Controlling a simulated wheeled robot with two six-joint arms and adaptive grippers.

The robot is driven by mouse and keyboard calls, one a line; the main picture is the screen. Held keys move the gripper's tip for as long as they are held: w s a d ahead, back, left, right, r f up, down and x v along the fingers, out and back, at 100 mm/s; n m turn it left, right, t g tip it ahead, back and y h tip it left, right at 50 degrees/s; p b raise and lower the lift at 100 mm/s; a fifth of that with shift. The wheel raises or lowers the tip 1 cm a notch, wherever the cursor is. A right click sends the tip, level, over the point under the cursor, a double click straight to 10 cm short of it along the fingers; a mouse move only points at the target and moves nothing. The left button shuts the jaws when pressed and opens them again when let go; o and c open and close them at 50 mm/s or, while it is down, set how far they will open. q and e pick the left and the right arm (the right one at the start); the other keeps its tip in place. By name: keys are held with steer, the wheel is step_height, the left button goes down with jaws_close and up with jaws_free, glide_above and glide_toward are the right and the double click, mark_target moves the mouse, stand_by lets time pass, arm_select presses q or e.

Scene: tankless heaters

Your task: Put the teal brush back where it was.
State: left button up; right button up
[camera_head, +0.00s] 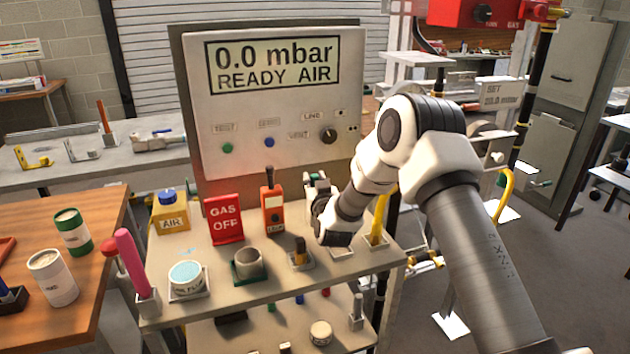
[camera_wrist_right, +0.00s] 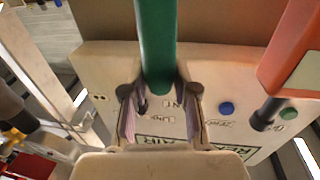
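The teal brush shows as a green-teal handle (camera_wrist_right: 156,45) in the right wrist view, its rounded end between my fingertips. My right gripper (camera_wrist_right: 160,88) has a finger against each side of this handle and appears shut on it. The brush's other end is out of that view. In the head view my right gripper (camera_head: 318,190) is over the right part of the small bench and mostly hides the brush. A pale square holder (camera_head: 341,254) sits just below the gripper; its opening is partly hidden. My left gripper is not in view.
The panel (camera_head: 280,110) rises behind.

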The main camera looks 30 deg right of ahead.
steer(key=o, duration=0.3)
steer(key=shift+o, duration=0.2)
steer(key=shift+r+p, duration=0.3)
steer(key=b+v, duration=0.1)
steer(key=v, duration=1.1)
steer(key=shift+f+b, duration=0.2)
steer(key=shift+b, duration=0.2)
